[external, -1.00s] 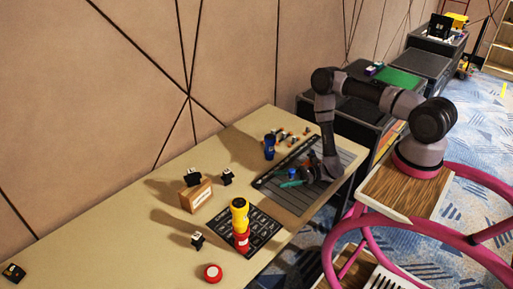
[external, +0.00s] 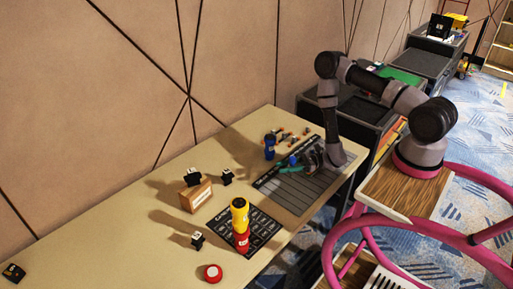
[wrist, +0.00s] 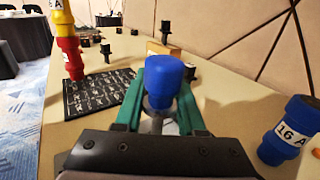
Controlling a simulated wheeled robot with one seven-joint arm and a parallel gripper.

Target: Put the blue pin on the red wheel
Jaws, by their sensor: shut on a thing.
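My gripper (external: 297,162) is above the dark mat at the right end of the table. In the wrist view its teal fingers (wrist: 160,108) are shut on the blue pin (wrist: 163,80), which has a rounded blue top. The pin's lower part is mostly hidden between the fingers. The blue top also shows in the external view (external: 292,160). The red wheel (external: 212,273), a round red piece with a pale top, lies near the table's front edge, far to the left of my gripper. I cannot make out the wheel in the wrist view.
A blue plug (external: 269,153) marked 16 A (wrist: 287,131) stands near my gripper. A yellow-and-red stack (external: 240,225) stands on a black patterned mat (external: 265,230) between my gripper and the wheel. A wooden block (external: 196,196) and small black pieces (external: 197,240) stand nearby.

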